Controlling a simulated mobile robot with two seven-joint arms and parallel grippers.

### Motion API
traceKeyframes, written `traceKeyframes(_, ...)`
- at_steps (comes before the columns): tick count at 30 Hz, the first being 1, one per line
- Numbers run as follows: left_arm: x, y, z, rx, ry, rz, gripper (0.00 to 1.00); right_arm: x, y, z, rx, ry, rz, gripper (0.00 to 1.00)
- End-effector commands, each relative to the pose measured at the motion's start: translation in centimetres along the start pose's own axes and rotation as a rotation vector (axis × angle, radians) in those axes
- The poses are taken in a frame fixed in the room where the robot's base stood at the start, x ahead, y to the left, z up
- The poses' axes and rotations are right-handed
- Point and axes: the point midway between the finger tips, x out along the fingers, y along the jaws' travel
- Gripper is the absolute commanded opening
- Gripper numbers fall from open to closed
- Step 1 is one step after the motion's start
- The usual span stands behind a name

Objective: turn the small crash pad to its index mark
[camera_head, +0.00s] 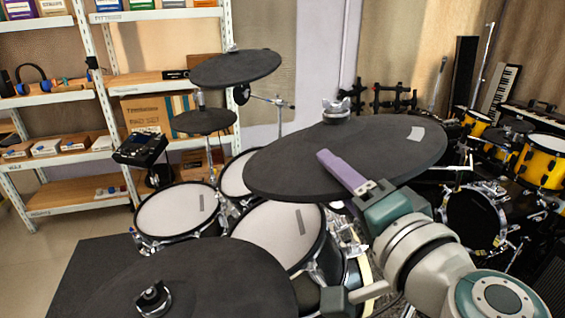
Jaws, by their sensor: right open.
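My right gripper (327,159) comes in from the lower right. One purple finger shows over the pad's near edge; the other finger is hidden. The jaws are open, and contact with the pad cannot be told. No separate index mark is clear. My left gripper is out of view.
Another black pad (215,275) lies at the front left, and others (236,68) (204,122) stand behind. White mesh drum pads (178,210) (275,233) sit below. A drum module (140,149) stands left. Shelves (100,90) and a yellow drum kit (545,147) flank the scene.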

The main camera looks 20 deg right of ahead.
Motion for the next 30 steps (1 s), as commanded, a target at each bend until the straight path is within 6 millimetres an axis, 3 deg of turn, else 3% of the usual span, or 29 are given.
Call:
traceKeyframes(9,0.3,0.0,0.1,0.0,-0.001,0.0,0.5,-5.9,0.2,0.1,-0.001,-0.002,0.002,0.5)
traceKeyframes(15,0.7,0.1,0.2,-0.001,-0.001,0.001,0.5,-8.3,0.1,0.1,0.0,-0.001,0.001,0.5)
traceKeyframes(30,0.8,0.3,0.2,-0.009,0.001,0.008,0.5,-8.9,-0.1,0.0,-0.001,0.0,-0.001,0.5)
